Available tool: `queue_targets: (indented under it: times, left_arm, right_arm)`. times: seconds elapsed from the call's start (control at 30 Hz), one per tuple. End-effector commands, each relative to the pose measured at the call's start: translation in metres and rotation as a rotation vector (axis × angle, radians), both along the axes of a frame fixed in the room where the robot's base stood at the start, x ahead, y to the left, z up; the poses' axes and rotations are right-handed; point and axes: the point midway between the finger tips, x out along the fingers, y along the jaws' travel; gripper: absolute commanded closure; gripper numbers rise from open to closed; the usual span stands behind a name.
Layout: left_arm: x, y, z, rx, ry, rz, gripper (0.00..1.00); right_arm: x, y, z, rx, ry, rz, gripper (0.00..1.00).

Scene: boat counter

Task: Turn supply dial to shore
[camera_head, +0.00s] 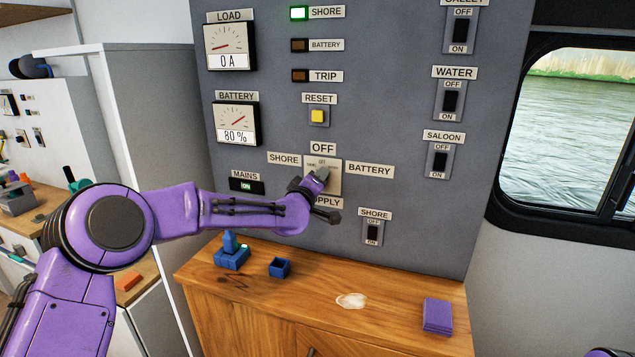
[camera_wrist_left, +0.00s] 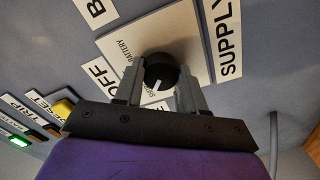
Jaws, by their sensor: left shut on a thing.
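The supply dial is a black round knob (camera_wrist_left: 160,72) with a white pointer mark, on a pale square plate (camera_head: 334,187) in the middle of the grey panel. My left gripper (camera_head: 318,180) is at the dial, its two fingers on either side of the knob and shut on it. In the left wrist view the gripper (camera_wrist_left: 160,88) shows close up. The white mark points down and slightly left there, toward the plate's small shore lettering. The SHORE label (camera_head: 284,159) is left of the plate, OFF (camera_head: 322,148) above it, BATTERY (camera_head: 369,170) to its right. The gripper hides most of the dial in the head view.
The green SHORE lamp (camera_head: 298,13) is lit; the BATTERY and TRIP lamps are dark. A yellow reset button (camera_head: 318,116) and a SHORE switch (camera_head: 373,233) are near the dial. A wooden counter (camera_head: 290,305) below holds a small blue box (camera_head: 279,268) and a purple block (camera_head: 437,316).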

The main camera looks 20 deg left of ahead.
Motion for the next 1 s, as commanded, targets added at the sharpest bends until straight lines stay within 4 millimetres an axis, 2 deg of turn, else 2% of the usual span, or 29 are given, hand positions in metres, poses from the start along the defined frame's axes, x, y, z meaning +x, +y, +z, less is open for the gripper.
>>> queue_targets:
  times: [0.1,0.13,0.2,0.57,0.67,0.9,1.0]
  left_arm:
    - [0.0,0.0,0.0,-0.002,0.0,0.001,0.91]
    - [0.0,0.0,0.0,-0.002,0.0,0.001,0.57]
    - [0.0,0.0,0.0,-0.002,0.0,0.001,0.35]
    - [-0.005,0.001,-0.001,0.0,0.0,0.0,0.35]
    - [-0.019,0.001,-0.002,0.001,-0.001,-0.001,0.35]
    - [-0.075,0.003,-0.003,-0.002,-0.001,-0.001,0.35]
    - [-0.093,0.004,-0.002,-0.002,-0.001,0.002,0.35]
  right_arm:
    - [0.0,0.0,0.0,0.0,0.0,0.0,1.0]
    - [0.0,0.0,0.0,0.0,0.0,0.0,1.0]
    - [0.0,0.0,0.0,0.0,0.0,0.0,1.0]
    - [0.0,0.0,-0.004,0.0,0.0,0.0,1.0]
    - [0.0,0.0,-0.012,0.0,0.0,0.0,1.0]
    - [0.0,0.0,-0.033,0.0,0.0,0.0,1.0]
    - [0.0,0.0,-0.038,0.0,0.0,0.0,1.0]
